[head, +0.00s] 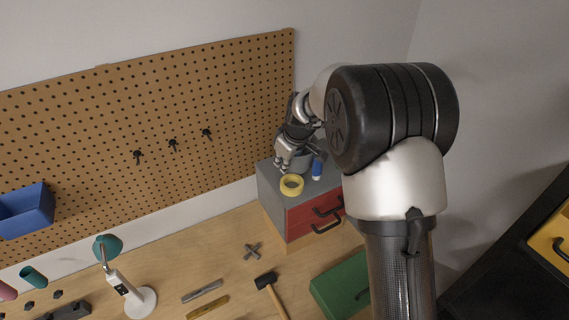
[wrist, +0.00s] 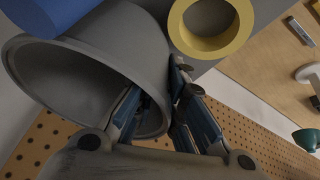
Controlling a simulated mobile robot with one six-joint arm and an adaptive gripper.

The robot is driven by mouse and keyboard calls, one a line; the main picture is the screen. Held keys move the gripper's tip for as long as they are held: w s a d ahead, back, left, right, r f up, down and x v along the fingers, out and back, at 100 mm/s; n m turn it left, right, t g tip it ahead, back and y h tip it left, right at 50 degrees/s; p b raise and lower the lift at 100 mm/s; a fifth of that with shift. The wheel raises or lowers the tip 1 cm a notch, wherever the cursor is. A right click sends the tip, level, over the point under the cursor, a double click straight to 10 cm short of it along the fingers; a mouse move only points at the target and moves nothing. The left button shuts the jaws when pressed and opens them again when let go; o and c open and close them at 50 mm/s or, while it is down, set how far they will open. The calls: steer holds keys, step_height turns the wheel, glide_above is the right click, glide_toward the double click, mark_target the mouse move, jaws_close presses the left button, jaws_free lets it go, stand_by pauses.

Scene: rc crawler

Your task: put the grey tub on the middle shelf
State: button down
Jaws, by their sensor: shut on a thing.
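The grey tub (head: 303,160) is at the back of the grey-topped drawer box, partly hidden by my gripper. My gripper (head: 285,160) is shut on the tub's wall. In the wrist view the tub (wrist: 112,55) shows its open mouth, with one finger of my gripper (wrist: 160,88) inside and the other outside the rim. I cannot tell whether the tub's base touches the box top. No middle shelf can be made out.
A yellow tape roll (head: 291,185) and a blue cylinder (head: 317,168) are close to the tub on the drawer box (head: 310,200). A pegboard (head: 150,130) stands behind. A white lamp (head: 138,300), hammer (head: 266,281) and green case (head: 343,284) are on the bench. Black furniture stands right.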

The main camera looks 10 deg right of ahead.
steer(key=shift+f, duration=0.4)
steer(key=shift+f, duration=0.15)
steer(key=c, duration=1.7)
jaws_free()
steer(key=shift+o, duration=0.2)
